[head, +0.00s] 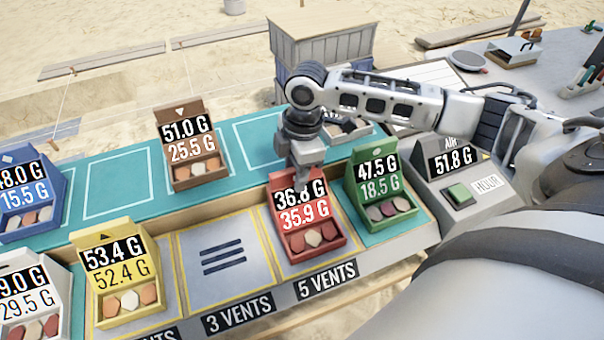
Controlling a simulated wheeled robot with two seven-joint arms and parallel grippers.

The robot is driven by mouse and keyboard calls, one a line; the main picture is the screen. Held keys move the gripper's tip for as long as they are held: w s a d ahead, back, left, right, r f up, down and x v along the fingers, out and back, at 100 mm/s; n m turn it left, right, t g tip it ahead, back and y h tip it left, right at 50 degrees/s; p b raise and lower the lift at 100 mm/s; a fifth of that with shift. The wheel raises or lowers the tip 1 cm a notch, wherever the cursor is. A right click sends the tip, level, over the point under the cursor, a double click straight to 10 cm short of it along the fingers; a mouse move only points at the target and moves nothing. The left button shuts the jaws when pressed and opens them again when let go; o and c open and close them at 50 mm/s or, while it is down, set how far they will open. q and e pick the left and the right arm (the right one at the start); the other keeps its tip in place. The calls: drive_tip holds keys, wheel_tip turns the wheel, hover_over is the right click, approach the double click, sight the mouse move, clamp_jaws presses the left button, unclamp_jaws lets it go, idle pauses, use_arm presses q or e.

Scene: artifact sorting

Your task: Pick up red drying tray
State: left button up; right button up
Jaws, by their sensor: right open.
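The red drying tray (300,246) stands on the right-hand cell of the front row, above the "5 VENTS" label. My left gripper is not in view.
A green tray (385,208) stands close on the right. A brown tray (192,172), a yellow tray (123,294), a blue tray (32,217) and a white tray (38,318) stand leftward. The "3 VENTS" cell (223,258) is empty.

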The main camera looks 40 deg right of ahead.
clamp_jaws()
drive_tip(key=shift+r, duration=0.2)
